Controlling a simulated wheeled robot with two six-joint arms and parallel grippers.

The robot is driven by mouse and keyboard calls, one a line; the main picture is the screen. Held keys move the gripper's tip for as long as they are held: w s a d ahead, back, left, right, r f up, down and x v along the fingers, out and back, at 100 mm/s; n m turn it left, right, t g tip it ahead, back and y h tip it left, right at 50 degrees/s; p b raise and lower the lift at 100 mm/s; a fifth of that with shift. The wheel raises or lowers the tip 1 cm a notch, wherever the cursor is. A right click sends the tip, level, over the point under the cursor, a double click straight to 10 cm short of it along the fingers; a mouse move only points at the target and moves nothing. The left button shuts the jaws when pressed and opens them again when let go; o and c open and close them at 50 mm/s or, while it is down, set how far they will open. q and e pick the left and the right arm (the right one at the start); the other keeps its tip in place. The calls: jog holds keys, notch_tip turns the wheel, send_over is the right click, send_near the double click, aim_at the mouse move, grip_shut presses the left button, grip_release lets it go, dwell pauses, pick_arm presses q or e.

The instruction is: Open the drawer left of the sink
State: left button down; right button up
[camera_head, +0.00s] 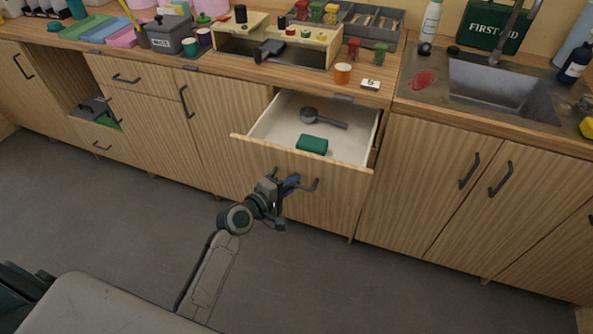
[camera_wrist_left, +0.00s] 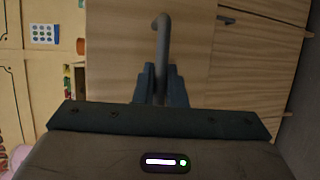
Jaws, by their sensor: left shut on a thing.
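The drawer (camera_head: 255,148) left of the sink (camera_head: 490,85) is pulled out in the head view. Its white inside shows a dark scoop (camera_head: 310,115) and a green block (camera_head: 312,145). My left gripper (camera_head: 290,187) is at the drawer front, shut on the dark bar handle (camera_head: 313,186). In the left wrist view the handle (camera_wrist_left: 162,40) runs down between the two fingers (camera_wrist_left: 161,85). The part of the handle inside the jaws is hidden. My right gripper is not in view.
The worktop above holds a wooden stand (camera_head: 280,40), an orange cup (camera_head: 343,73) and a grey bin (camera_head: 170,35). Closed cupboard doors (camera_head: 440,180) stand right of the drawer. The grey floor (camera_head: 130,215) in front is clear.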

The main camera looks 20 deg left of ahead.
pick_arm(q)
jog(key=shift+s+a, duration=0.1)
jog(key=shift+s, duration=2.8)
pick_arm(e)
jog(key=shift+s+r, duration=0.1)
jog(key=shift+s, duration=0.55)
pick_arm(q)
jog(key=c, duration=1.5)
grip_release()
jog(key=shift+s, duration=0.1)
